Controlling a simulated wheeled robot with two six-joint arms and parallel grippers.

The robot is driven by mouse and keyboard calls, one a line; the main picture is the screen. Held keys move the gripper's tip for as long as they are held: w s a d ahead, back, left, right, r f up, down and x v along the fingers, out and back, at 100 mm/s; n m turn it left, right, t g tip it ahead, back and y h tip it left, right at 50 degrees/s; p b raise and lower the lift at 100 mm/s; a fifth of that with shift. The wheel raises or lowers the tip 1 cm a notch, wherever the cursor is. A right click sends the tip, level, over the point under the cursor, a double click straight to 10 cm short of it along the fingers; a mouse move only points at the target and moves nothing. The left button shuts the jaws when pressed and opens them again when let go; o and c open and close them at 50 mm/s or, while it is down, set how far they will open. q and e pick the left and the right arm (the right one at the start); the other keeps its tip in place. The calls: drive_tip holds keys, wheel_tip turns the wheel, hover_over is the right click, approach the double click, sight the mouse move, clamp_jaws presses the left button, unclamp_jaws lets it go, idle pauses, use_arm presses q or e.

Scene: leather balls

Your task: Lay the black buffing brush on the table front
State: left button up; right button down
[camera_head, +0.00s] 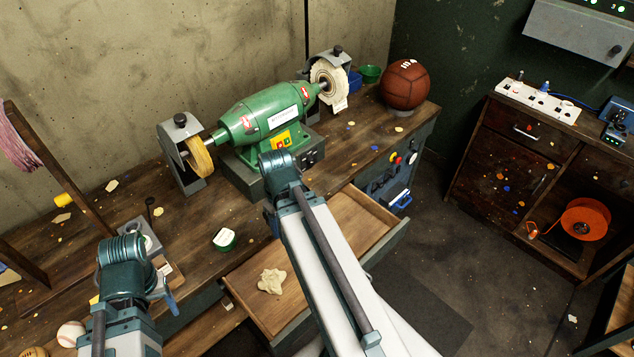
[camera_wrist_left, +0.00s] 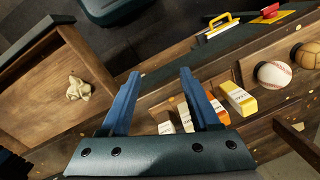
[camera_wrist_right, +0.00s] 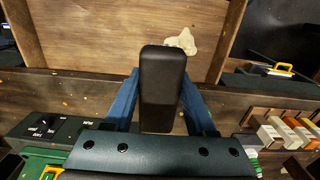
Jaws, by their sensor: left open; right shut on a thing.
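The black buffing brush (camera_wrist_right: 163,85) is between the fingers of my right gripper (camera_wrist_right: 160,95) in the right wrist view. Its smooth, dark, rounded back faces the camera, and I cannot see bristles. Beyond it are the open drawer and the bench's front edge. In the head view my right arm hides the brush and most of that gripper's fingers. The wooden table (camera_head: 190,238) runs along the wall, its front strip bare near the grinder. My left gripper (camera_wrist_left: 160,78) is open and empty above the table's left part.
An open drawer (camera_head: 350,222) juts from the table front with a crumpled cloth (camera_head: 271,281) in it. A green buffing machine (camera_head: 265,118) stands behind. A green tin (camera_head: 224,240), a baseball (camera_head: 70,333) and several compound bars (camera_wrist_left: 238,98) are on the bench. A leather ball (camera_head: 405,84) sits far right.

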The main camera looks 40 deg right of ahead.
use_arm(q)
drive_tip(key=shift+o, duration=1.2)
drive_tip(key=shift+d+f, duration=0.15)
drive_tip(key=shift+f, duration=0.05)
use_arm(e)
drive_tip(key=shift+w+f+m, duration=0.15)
drive_tip(key=shift+f+m, duration=0.05)
drive_tip(key=shift+m, duration=0.1)
use_arm(q)
drive_tip(key=shift+o, duration=0.3)
drive_tip(key=shift+f+b, duration=0.25)
drive_tip(key=shift+b, duration=0.15)
use_arm(e)
drive_tip(key=shift+w+a+f+m, duration=0.2)
drive_tip(key=shift+w+m, duration=0.05)
drive_tip(key=shift+m, duration=0.25)
use_arm(q)
wheel_tip(320, 180, down, 5)
drive_tip(key=b, duration=0.5)
use_arm(e)
drive_tip(key=w+a+f+m, duration=0.5)
drive_tip(key=a+m, duration=0.2)
drive_tip(key=m, duration=0.9)
drive_tip(key=shift+w+a+m, duration=0.3)
drive_tip(key=shift+w+a, duration=0.05)
drive_tip(key=shift+a, duration=0.05)
